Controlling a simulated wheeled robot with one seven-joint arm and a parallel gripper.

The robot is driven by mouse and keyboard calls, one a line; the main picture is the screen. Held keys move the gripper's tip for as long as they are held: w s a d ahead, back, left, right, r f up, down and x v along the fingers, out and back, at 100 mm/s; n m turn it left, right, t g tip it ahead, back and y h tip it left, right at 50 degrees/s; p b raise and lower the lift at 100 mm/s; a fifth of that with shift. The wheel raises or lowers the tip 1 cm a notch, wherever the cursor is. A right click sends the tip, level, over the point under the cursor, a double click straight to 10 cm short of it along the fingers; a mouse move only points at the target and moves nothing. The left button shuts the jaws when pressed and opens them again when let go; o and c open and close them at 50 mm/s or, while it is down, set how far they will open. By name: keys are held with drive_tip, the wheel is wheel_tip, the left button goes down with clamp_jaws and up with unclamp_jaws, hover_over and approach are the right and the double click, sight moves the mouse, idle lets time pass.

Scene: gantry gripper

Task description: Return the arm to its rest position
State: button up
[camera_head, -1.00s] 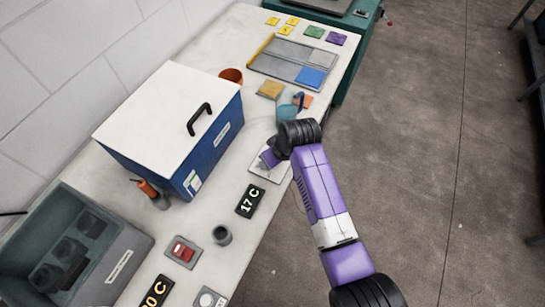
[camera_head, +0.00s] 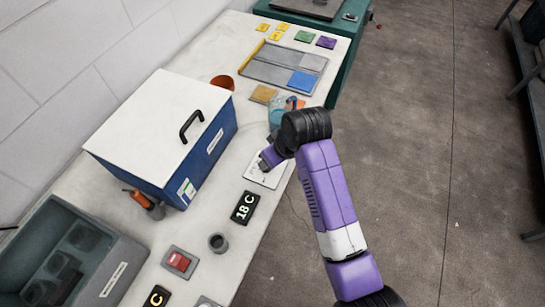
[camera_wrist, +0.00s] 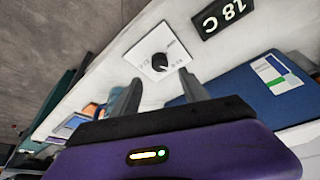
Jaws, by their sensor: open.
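My purple arm with black joints (camera_head: 322,190) reaches from the lower right over the bench's right edge. My gripper (camera_wrist: 158,84) shows in the wrist view with two grey fingers spread apart and nothing between them. Beyond the fingertips is a white plate with a black knob (camera_wrist: 159,62), apart from the fingers. In the head view the white plate (camera_head: 262,178) lies partly under my wrist, and the fingertips are mostly hidden there.
A blue box with a white lid (camera_head: 165,130) stands left of my gripper. A blue-handled clear container (camera_head: 283,112) stands close behind my wrist.

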drive_tip(key=shift+w, duration=0.1)
drive_tip(key=w+a+r+m+t+y, duration=0.1)
drive_tip(key=w+a+r+t, duration=0.1)
drive_tip(key=w+r+t, duration=0.3)
drive_tip(key=s+d+r+m+t+b, duration=0.1)
drive_tip(key=s+d+r+m+t, duration=0.2)
drive_tip(key=s+d, duration=0.5)
drive_tip(key=s+d+r+m+t, duration=0.1)
drive_tip(key=s+d+m+t, duration=0.1)
drive_tip(key=s+d+t, duration=0.45)
drive_tip(key=s+d+m+g+h, duration=0.1)
drive_tip(key=s+d, duration=0.2)
drive_tip(key=s, duration=0.6)
drive_tip(key=s+d+r+m+g+h+b, duration=0.1)
drive_tip(key=s+d, duration=0.3)
drive_tip(key=s, duration=0.6)
drive_tip(key=s+d+g+h+b, duration=0.1)
drive_tip(key=s+d+h, duration=0.1)
drive_tip(key=s, duration=0.7)
drive_tip(key=shift+s+d+r+m, duration=0.2)
drive_tip(key=shift+s+d+m, duration=0.15)
drive_tip(key=shift+d, duration=0.35)
